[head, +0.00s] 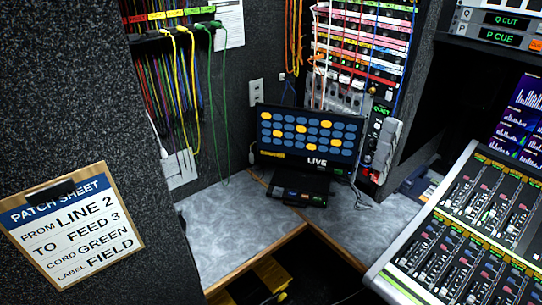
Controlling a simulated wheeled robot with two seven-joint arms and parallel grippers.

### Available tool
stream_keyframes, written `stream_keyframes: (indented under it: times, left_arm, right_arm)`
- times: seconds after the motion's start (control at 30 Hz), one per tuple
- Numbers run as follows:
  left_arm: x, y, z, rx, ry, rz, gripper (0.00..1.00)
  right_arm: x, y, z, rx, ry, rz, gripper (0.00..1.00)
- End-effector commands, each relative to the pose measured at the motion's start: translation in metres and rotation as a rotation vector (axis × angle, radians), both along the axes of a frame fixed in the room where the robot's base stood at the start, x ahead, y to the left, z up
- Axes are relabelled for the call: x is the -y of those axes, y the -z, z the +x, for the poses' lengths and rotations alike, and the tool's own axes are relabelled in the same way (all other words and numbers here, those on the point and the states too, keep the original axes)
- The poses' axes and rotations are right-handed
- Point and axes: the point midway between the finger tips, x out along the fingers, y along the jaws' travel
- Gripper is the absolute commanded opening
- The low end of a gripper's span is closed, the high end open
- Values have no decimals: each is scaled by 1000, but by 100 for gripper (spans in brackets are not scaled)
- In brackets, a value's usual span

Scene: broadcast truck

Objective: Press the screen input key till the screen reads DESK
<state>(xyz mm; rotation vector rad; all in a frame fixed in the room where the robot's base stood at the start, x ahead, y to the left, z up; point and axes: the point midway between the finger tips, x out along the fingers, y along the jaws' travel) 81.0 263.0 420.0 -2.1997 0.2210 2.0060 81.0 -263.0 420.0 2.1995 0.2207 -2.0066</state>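The screen (308,137) stands at the back corner of the grey desk. It shows rows of blue and yellow ovals, and the word at its lower right reads LIVE. A low black key box (298,190) sits on the desk in front of the screen. It has a row of small coloured keys along its front edge. Their labels are too small to read, so I cannot tell which one is the screen input key. Neither of my grippers shows in the head view.
The grey desk (222,225) is clear left of the key box. A mixing console (465,230) fills the right side. A patch sheet clipboard (75,228) hangs at the left. Patch cords (180,85) hang on the left wall. A yellow object (270,273) shows under the desk.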

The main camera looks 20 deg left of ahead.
Motion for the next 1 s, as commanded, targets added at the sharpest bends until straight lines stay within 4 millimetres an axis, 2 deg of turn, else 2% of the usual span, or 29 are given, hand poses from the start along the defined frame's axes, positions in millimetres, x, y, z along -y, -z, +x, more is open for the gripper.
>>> stream_keyframes:
  times: [0.1,0.3,1.0]
  left_arm:
    - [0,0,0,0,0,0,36]
    - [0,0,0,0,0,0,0]
    - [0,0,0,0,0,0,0]
  right_arm:
    - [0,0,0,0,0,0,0]
    - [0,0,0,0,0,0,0]
    - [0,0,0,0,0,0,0]
